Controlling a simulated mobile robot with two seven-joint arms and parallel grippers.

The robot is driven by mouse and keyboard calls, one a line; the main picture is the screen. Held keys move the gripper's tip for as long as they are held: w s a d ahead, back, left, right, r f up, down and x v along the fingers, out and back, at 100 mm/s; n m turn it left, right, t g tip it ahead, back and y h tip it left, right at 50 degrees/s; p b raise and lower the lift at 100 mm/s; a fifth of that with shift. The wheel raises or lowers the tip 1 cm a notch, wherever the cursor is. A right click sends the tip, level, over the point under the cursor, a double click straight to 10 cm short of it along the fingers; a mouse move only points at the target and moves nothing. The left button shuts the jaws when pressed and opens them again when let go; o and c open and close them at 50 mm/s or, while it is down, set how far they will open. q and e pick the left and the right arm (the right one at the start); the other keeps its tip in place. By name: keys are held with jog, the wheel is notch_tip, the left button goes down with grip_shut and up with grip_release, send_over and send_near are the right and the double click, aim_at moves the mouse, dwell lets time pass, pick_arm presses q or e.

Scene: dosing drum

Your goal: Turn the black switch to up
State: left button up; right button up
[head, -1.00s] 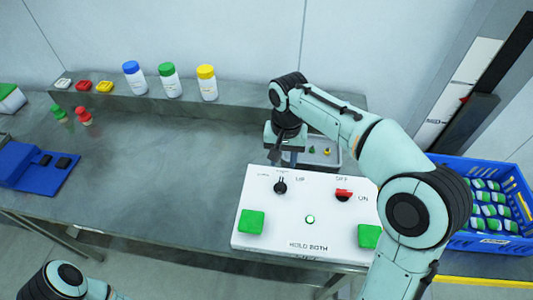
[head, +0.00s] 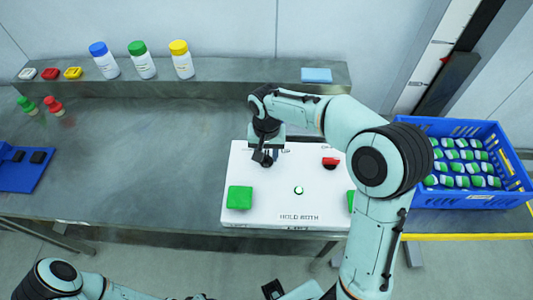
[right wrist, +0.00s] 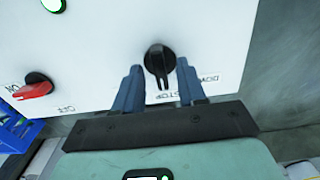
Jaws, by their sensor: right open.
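The black switch (right wrist: 158,62) is a round knob with a pointer on the white control panel (right wrist: 110,40). In the right wrist view its pointer aims at the STOP label, with the DOWN label to its right. My right gripper (right wrist: 159,68) is open, with one finger on each side of the knob; I cannot tell whether they touch it. In the head view my right gripper (head: 262,157) is over the panel's upper left and mostly hides the switch (head: 267,163). The UP label is largely covered. My left arm shows at the bottom edge; its fingers do not show.
The panel also carries a red switch (head: 331,162), a green button (head: 239,198), another partly behind my arm, and a small round light (head: 298,190). A blue crate (head: 470,202) of bottles stands at right. Bottles line the back shelf (head: 200,88). The table's left middle is clear.

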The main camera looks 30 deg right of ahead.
jog(key=shift+f, duration=0.25)
grip_shut()
jog(key=shift+m, duration=0.3)
jog(key=m, duration=0.3)
jog(key=shift+m, duration=0.3)
jog(key=m, duration=0.4)
jog(key=shift+r+m, duration=0.1)
jog(key=shift+m, duration=0.2)
